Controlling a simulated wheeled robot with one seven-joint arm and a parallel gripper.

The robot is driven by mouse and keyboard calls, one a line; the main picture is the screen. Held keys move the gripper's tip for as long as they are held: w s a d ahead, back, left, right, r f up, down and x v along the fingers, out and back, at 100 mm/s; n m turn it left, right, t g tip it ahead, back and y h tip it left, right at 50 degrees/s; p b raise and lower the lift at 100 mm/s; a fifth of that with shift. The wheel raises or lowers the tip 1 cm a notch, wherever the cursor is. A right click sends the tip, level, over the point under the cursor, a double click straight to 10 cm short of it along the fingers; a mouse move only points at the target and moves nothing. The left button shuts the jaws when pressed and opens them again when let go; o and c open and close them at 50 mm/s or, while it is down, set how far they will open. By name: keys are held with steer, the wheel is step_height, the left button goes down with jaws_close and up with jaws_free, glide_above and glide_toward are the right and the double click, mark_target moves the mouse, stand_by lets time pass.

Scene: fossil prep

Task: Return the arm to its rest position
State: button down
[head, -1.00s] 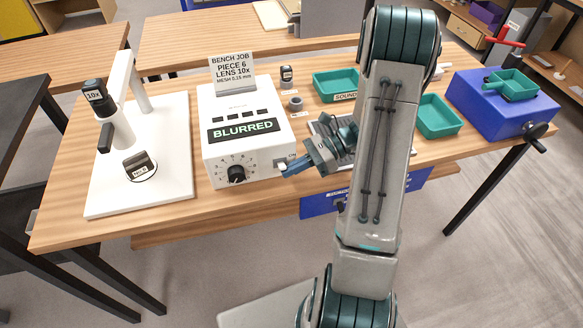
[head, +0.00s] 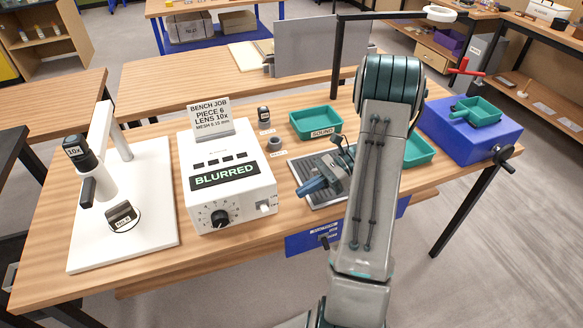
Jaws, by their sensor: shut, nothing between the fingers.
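My gripper (head: 304,190) is shut and empty. It hangs over the grey grooved tray (head: 299,171) on the bench, just right of the white control box (head: 229,177). My arm rises from the bottom of the head view, bends at a dark green joint and comes back down to the gripper. The arm hides part of the bench, the grey tray and the right green tray. The box's display reads BLURRED, and its white switch (head: 264,206) is on the front right corner, clear of my gripper.
A white microscope stand (head: 123,241) is at the left. A green tray (head: 316,122) labelled SOUND lies behind my gripper, and another green tray (head: 419,151) is right of my arm. A blue box (head: 467,140) with a green scoop stands at the right end. A small dark cylinder (head: 275,143) stands behind the control box.

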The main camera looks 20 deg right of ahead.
steer(key=s+a+r+n+t+h, duration=0.3)
steer(key=s+a+r+n+h, duration=1)
steer(key=n, duration=0.7)
steer(key=shift+s+r+n+t+h, duration=0.35)
steer(key=shift+s+r+h, duration=0.25)
steer(key=shift+r, duration=1.15)
